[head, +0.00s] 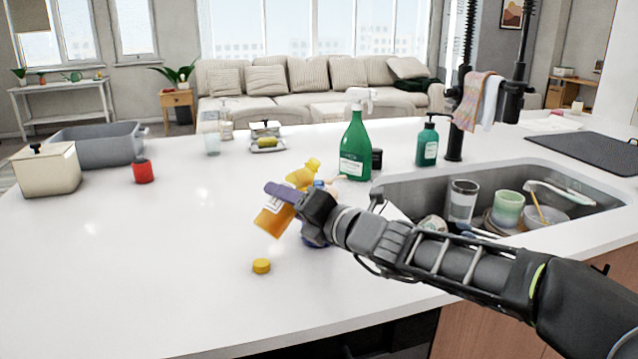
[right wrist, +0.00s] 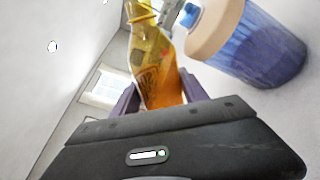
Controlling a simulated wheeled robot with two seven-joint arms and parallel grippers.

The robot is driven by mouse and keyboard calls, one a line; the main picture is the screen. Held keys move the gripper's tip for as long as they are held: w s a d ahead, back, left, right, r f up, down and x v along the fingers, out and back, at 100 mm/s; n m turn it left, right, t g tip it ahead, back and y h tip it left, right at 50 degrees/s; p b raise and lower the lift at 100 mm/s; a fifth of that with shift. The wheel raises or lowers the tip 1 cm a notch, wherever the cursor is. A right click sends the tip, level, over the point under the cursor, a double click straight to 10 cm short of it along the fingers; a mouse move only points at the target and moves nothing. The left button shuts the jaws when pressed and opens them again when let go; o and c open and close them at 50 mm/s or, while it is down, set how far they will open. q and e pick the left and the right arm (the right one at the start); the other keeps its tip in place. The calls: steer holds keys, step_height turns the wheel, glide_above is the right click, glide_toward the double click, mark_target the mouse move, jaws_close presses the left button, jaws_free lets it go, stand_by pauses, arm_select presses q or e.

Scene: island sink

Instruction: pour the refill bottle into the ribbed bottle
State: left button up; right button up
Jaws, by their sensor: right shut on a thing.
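The refill bottle (head: 272,221), orange with a yellow neck, is held above the counter, tilted with its neck up and to the right. It also shows between the fingers in the right wrist view (right wrist: 160,78). My right gripper (head: 278,192) is shut on its body. The blue ribbed bottle (head: 316,242) stands behind my gripper and is mostly hidden in the head view. In the right wrist view the blue bottle (right wrist: 255,50) with a tan upper rim is beside the refill bottle's neck. I cannot tell whether they touch. My left gripper is not in view.
A yellow cap (head: 261,266) lies on the white counter (head: 150,260). A green spray bottle (head: 356,150) and a green pump bottle (head: 427,145) stand behind. The sink (head: 400,190) with dishes is at right.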

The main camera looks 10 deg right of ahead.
steer(key=shift+w+d+r+n, duration=0.1)
steer(key=shift+d+r+n, duration=0.05)
steer(key=shift+r+n, duration=0.25)
steer(key=shift+w+d+r+n, duration=0.1)
steer(key=shift+r+n, duration=0.2)
steer(key=shift+r, duration=0.15)
steer(key=n+b, duration=0.4)
steer(key=n, duration=0.1)
steer(key=f+n+b, duration=0.1)
steer(key=n+b, duration=0.1)
steer(key=b, duration=0.1)
steer(key=shift+f+t+b, duration=0.25)
steer(key=shift+t+b, duration=0.05)
steer(key=shift+s+a+r+n+b, duration=0.1)
steer(key=shift+n+b, duration=0.45)
steer(key=shift+n, duration=0.25)
steer(key=shift+n, duration=0.3)
steer(key=shift+r, duration=0.15)
